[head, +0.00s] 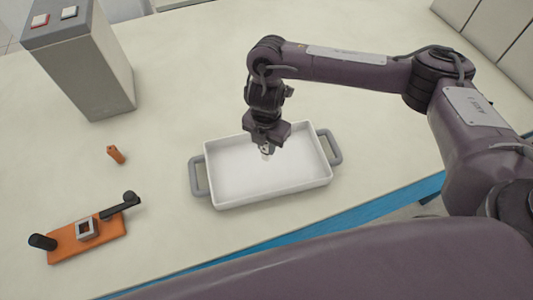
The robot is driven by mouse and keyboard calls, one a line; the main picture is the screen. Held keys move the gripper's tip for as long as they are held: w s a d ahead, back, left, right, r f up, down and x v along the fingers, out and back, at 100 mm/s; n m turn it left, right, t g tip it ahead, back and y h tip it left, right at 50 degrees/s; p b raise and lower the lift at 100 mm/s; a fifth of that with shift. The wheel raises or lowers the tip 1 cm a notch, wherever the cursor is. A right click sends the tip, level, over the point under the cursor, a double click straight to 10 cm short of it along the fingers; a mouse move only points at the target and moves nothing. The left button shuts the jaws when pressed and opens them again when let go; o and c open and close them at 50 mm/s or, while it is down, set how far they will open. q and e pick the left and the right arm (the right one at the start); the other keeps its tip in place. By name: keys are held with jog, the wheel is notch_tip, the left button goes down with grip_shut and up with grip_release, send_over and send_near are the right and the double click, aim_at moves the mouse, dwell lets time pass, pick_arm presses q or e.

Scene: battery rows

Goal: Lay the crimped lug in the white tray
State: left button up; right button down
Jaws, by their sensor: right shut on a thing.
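The white tray (227,194) lies on the table in the middle of the head view, with a grey handle at each end. Its visible floor looks empty. My right gripper (266,148) points down over the middle of the tray. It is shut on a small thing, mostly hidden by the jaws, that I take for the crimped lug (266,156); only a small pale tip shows. I cannot tell whether this tip touches the tray floor. My left gripper is not in view.
A small copper-coloured piece (116,154) lies left of the tray. An orange board (103,238) with a black-handled lever tool stands at the lower left.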

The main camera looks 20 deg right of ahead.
aim_at(266, 154)
jog(key=shift+a+f, duration=0.1)
jog(key=shift+f, duration=0.65)
notch_tip(266, 154, down, 3)
jog(key=shift+r+b, duration=0.2)
jog(key=shift+b, duration=0.4)
jog(key=shift+f, duration=0.4)
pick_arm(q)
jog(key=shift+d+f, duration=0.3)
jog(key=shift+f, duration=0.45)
pick_arm(e)
jog(key=shift+r, duration=0.1)
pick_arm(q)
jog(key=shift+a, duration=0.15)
pick_arm(e)
jog(key=shift+f, duration=0.25)
jog(key=c, duration=1.3)
grip_release()
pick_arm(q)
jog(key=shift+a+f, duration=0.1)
pick_arm(e)
jog(key=shift+o, duration=0.2)
